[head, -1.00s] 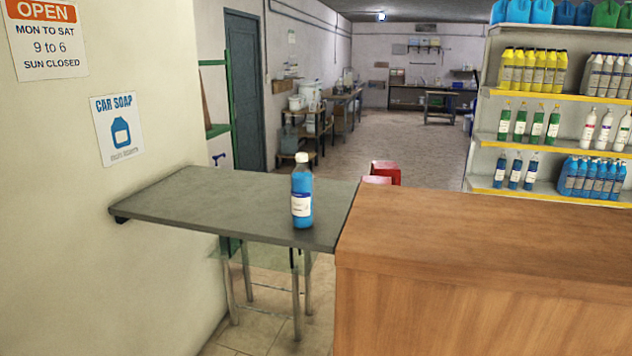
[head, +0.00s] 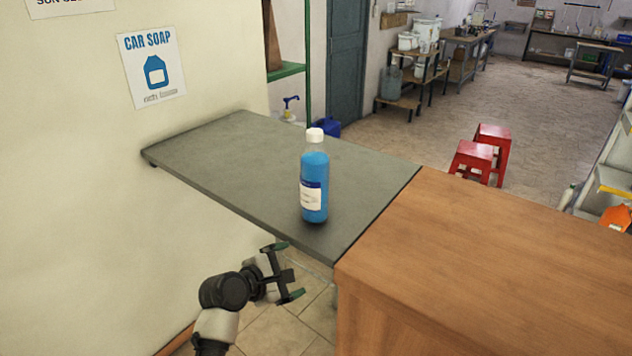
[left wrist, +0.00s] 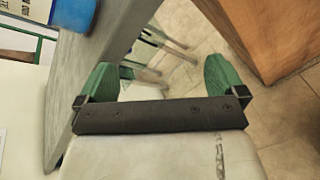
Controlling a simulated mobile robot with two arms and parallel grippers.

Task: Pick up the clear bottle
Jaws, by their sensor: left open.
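The clear bottle (head: 314,180) holds blue liquid and has a white cap and a white label. It stands upright on the grey tabletop (head: 215,160), close to its front edge. My left gripper (head: 288,270) is open and empty, in front of the tabletop and below the bottle, apart from it. In the left wrist view, its two green fingertips (left wrist: 160,80) are spread with nothing between them. The lower part of the bottle (left wrist: 72,14) shows at the top left there, cut off by the frame. My right gripper is not in view.
A wooden counter (head: 490,260) adjoins the grey tabletop on the right. A cream wall (head: 80,200) stands on the left. Red stools (head: 473,160) stand behind the counter. The tabletop around the bottle is clear.

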